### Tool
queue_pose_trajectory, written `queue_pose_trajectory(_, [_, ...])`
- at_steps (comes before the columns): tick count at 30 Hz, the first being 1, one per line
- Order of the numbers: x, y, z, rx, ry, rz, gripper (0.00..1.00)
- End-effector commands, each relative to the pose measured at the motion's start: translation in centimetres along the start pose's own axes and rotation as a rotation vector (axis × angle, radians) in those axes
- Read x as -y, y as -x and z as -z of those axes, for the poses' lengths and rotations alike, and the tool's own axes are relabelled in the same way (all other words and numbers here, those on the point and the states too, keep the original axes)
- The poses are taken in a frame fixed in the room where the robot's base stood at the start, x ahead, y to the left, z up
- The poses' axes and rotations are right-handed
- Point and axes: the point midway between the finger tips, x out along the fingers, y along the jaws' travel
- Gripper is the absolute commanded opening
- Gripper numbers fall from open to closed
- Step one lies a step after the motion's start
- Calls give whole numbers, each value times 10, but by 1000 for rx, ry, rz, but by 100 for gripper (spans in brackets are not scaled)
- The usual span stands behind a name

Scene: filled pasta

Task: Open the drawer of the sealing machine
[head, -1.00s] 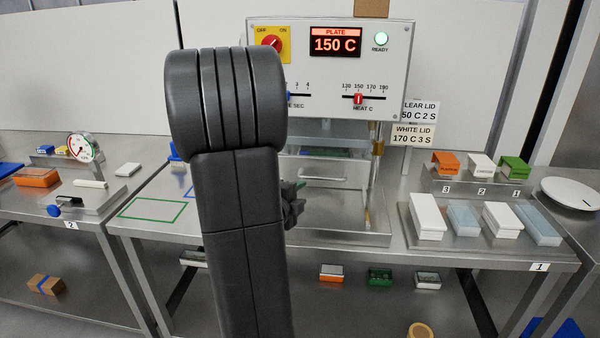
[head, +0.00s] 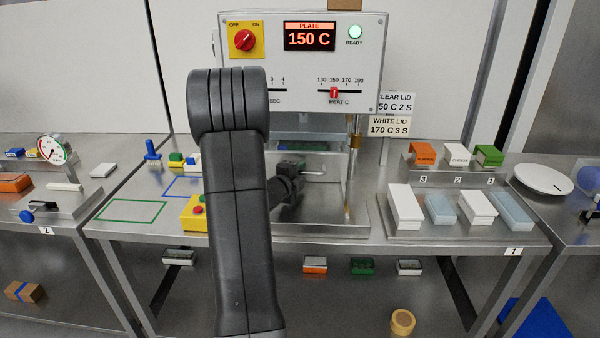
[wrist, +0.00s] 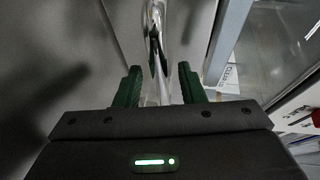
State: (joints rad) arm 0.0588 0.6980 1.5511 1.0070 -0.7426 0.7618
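The sealing machine has a white control box (head: 300,65) with a red "150 C" plate display and a lit green ready lamp. Below it is the metal drawer front (head: 328,160) with a bar handle (head: 315,173); the arm partly hides both. The drawer looks shut. My gripper (head: 290,172) is at the left part of the handle. In the wrist view, the shiny handle bar (wrist: 156,45) runs between the two green fingertips of my gripper (wrist: 160,85). The fingers stand apart, with visible gaps beside the bar.
White and pale blue boxes lie on a tray (head: 384,226) to the right, below a rack of orange, white and green samples. A yellow button box (head: 194,213) stands left of my arm. A green outlined area (head: 130,211) on the left table is clear.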

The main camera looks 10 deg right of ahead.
Motion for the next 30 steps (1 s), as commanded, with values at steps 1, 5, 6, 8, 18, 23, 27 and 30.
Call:
queue_pose_trajectory(1, [1, -3, 0, -1, 0, 1, 36])
queue_pose_trajectory(5, [0, -6, 0, -1, 0, 1, 36])
queue_pose_trajectory(6, [0, -6, 0, -1, 0, 1, 36])
queue_pose_trajectory(8, [0, -6, 0, 0, 0, 1, 36])
queue_pose_trajectory(18, [0, -5, 0, 0, 0, 1, 0])
queue_pose_trajectory(23, [0, -5, 0, 0, 0, 0, 0])
queue_pose_trajectory(27, [-3, 1, 2, 0, 0, 0, 0])
queue_pose_trajectory(30, [-6, 11, 6, 1, 0, 0, 0])
